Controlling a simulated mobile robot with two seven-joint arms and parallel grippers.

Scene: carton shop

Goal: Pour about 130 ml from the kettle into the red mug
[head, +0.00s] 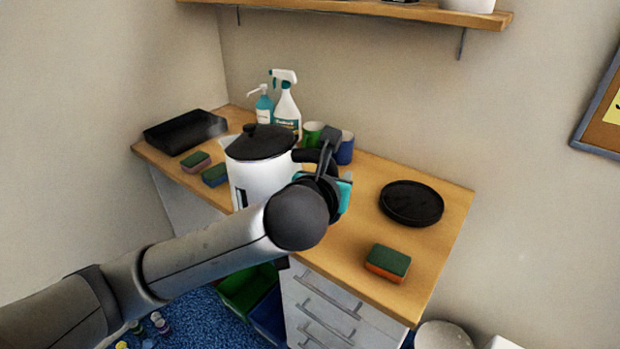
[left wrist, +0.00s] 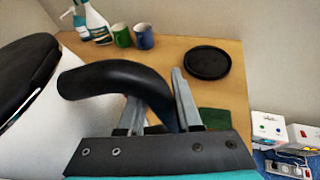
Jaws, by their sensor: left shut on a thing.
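The kettle (head: 262,172) is white with a black lid and a black handle. It looks upright over the wooden counter; my arm hides its base, so I cannot tell whether it touches the counter. My left gripper (head: 327,158) is shut on the kettle's handle. In the left wrist view the black handle (left wrist: 110,78) runs between the fingers of the left gripper (left wrist: 158,98). A green mug (head: 312,133) and a blue mug (head: 345,148) stand behind the handle. I see no red mug in either view. My right gripper is not in view.
A spray bottle (head: 286,108) and a pump bottle (head: 264,106) stand at the back. A round black tray (head: 411,203) and a green-orange sponge (head: 387,263) lie at right. A black box (head: 186,131) and two more sponges lie at left. A shelf (head: 400,10) hangs above.

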